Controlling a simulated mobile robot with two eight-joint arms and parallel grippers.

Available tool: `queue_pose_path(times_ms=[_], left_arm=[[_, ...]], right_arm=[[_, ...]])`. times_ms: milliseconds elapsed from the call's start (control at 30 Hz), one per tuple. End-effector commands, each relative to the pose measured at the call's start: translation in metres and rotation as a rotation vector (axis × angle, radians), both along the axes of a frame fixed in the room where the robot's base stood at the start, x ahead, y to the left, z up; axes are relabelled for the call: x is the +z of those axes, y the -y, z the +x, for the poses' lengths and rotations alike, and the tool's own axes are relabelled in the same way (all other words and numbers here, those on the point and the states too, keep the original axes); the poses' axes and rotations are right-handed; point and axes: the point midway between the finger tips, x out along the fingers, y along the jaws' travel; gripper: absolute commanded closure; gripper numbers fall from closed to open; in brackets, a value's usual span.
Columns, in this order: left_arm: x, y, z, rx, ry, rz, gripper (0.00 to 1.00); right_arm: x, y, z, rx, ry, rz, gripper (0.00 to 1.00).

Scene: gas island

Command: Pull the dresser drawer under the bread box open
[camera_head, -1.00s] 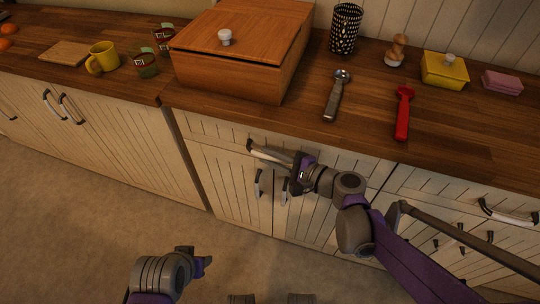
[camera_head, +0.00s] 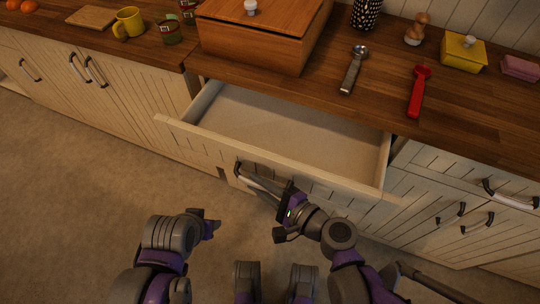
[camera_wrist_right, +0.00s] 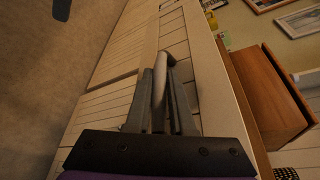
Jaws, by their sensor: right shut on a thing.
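The dresser drawer (camera_head: 283,127) under the wooden bread box (camera_head: 252,45) stands well open, and its pale inside is empty. My right gripper (camera_head: 262,187) is at the drawer's front, shut on the drawer handle (camera_head: 240,171). In the right wrist view the handle (camera_wrist_right: 160,82) lies between the two fingers. The bread box sits on the counter behind the drawer, with its lid closed and a white knob on top. My left gripper (camera_head: 207,224) is in front of the dresser, apart from the drawer; its fingers are too small to judge.
On the counter (camera_head: 310,88) are an ice-cream scoop (camera_head: 352,70), a red utensil (camera_head: 418,92), a yellow butter dish (camera_head: 463,53) and a yellow mug (camera_head: 129,22). Closed cabinets flank the drawer. The floor (camera_head: 90,215) at left is clear.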

Motion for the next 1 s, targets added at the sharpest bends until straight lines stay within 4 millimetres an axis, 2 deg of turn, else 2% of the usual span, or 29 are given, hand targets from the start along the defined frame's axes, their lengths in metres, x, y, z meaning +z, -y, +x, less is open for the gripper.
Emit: queue_pose_path(times_ms=[33,100,300,767,800,933,967,1000], left_arm=[[0.003,0.000,0.000,0.000,0.001,0.000,0.50],[0.005,0.000,-0.001,0.000,0.002,0.000,0.50],[0.008,0.000,-0.001,0.000,0.003,0.000,0.50],[0.008,0.000,-0.001,0.000,0.003,0.000,0.50],[0.008,0.000,-0.001,0.000,0.003,0.000,0.50],[0.008,0.000,-0.001,0.000,0.003,0.000,0.50],[0.008,0.000,-0.001,0.000,0.003,0.000,0.50],[0.008,0.000,-0.001,0.000,0.003,0.000,0.50]], right_arm=[[0.001,-0.005,-0.014,0.005,0.001,0.000,1.00],[0.001,-0.009,-0.026,0.005,0.001,0.000,1.00],[0.000,-0.016,-0.049,0.003,0.001,0.000,1.00],[0.000,-0.018,-0.055,-0.001,0.000,-0.001,1.00],[0.000,-0.018,-0.055,-0.001,0.000,-0.001,0.77],[0.000,-0.018,-0.054,-0.001,0.000,-0.001,0.54],[0.000,-0.018,-0.054,-0.001,0.000,-0.001,0.49],[0.000,-0.018,-0.054,-0.001,0.000,-0.001,0.49]])
